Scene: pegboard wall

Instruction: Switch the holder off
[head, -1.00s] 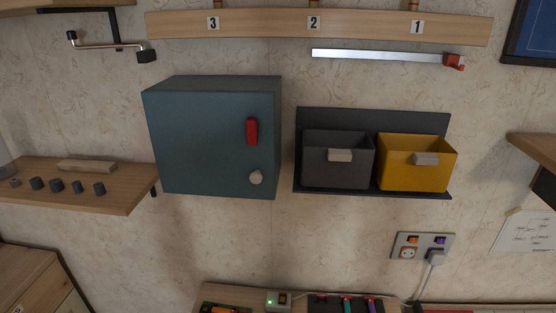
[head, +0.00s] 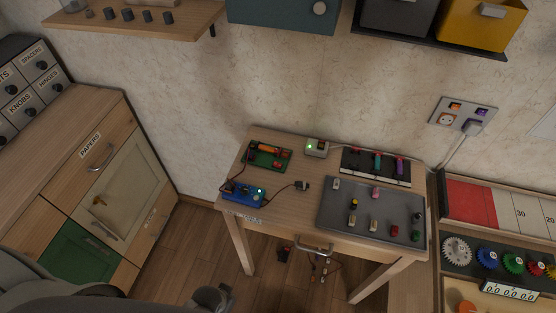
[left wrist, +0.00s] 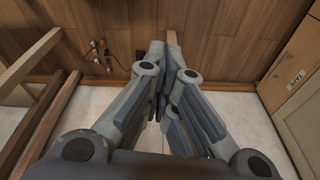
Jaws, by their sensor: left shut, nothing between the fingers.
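Which item is the holder is not clear from the pictures. On the small wooden table in the head view, a green tray (head: 268,154) holds orange-red cylinders. A blue unit (head: 244,191) with a lit green light sits at the table's front left, wires near it. A grey box (head: 317,147) with a lit green light and a dark switch stands at the back edge; its switch position is too small to tell. My left gripper (left wrist: 168,65) is shut and empty in the left wrist view, over the wooden floor. My right gripper is not in view.
A grey tray (head: 338,219) with several small parts and a black rack (head: 376,166) with coloured tools fill the table's right. Wooden cabinets (head: 131,184) stand left; a gear board (head: 491,254) is at right. A wall shelf (head: 150,24) hangs above.

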